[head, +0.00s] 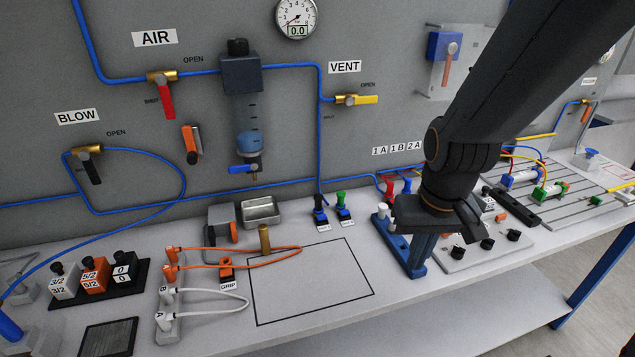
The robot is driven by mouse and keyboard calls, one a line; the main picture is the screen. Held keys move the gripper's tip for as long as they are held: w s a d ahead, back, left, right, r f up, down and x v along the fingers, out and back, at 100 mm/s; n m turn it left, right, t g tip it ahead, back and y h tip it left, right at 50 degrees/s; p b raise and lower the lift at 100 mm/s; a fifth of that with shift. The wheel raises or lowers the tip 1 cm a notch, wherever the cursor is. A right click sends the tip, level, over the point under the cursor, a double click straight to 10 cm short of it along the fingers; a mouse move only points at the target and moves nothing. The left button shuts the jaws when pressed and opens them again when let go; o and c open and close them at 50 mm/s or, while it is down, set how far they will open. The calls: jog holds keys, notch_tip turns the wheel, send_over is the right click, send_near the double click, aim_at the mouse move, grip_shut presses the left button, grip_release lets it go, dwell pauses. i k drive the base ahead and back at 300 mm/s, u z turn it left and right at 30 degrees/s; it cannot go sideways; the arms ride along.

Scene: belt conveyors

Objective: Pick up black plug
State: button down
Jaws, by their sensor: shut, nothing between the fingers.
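I cannot tell for certain which item is the black plug. Small black round pieces sit on a pale plate right of my gripper, one black piece (487,243) near its middle and another black piece (513,235) to its right. A black-topped fitting (319,202) stands upright on the bench beside a green-topped fitting (341,200). My gripper (468,232) hangs from the dark arm over the right part of the bench, beside a blue stand (417,256). It is shut and empty. My arm hides part of the bench behind it.
A black-outlined square (312,282) on the bench is clear. Orange and white hoses (225,298) loop left of it. A metal tray (261,212) stands at the back. Red and blue fittings (389,188) stand behind the blue stand. A slotted plate (565,215) lies at right.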

aim_at(318, 197)
jog(key=k, duration=1)
jog(key=z, duration=1.25)
jog(key=i, duration=0.85)
jog(key=u, duration=1.75)
jog(key=i, duration=0.5)
